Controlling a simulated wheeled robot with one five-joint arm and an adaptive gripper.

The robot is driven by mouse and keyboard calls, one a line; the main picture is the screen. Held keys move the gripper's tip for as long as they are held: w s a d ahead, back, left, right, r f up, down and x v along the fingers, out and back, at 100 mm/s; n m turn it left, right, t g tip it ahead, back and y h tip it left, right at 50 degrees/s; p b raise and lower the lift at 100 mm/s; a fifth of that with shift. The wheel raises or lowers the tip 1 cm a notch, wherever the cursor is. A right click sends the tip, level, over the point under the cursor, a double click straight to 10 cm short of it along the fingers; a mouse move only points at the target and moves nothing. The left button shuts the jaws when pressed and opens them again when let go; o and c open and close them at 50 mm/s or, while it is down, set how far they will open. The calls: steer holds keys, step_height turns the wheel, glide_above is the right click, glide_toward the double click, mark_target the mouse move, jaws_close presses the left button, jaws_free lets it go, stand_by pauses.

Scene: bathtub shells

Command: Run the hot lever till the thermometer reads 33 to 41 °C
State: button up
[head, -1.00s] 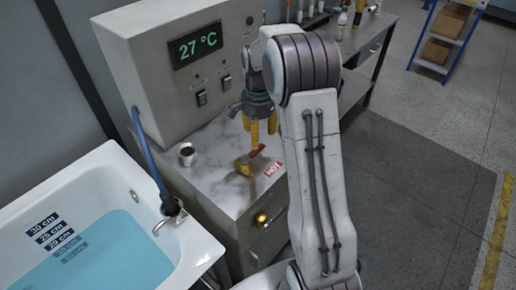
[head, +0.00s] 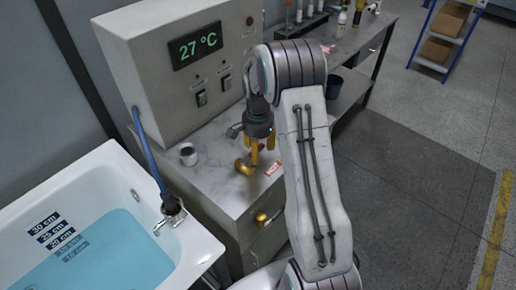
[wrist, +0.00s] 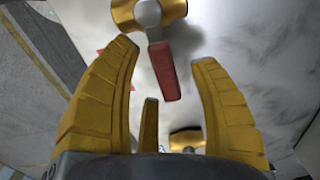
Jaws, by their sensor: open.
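The thermometer display (head: 198,45) on the grey panel reads 27 °C. The hot valve is a brass fitting (head: 244,167) on the marble counter, beside a red-and-white HOT label (head: 273,169). In the wrist view its red lever (wrist: 164,72) runs from the brass body (wrist: 150,14) into the space between my yellow fingers. My gripper (head: 262,157) points down over the valve and is open. It hides most of the lever in the head view. In the wrist view my gripper (wrist: 166,55) shows no clear finger contact with the lever.
The white bathtub (head: 205,250) at left holds blue water, with a depth scale (head: 50,235) on its wall. Two switches (head: 201,98) sit on the panel. A workbench (head: 345,50) stands behind; open floor lies right.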

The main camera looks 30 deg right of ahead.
steer(key=shift+c, duration=0.2)
jaws_close()
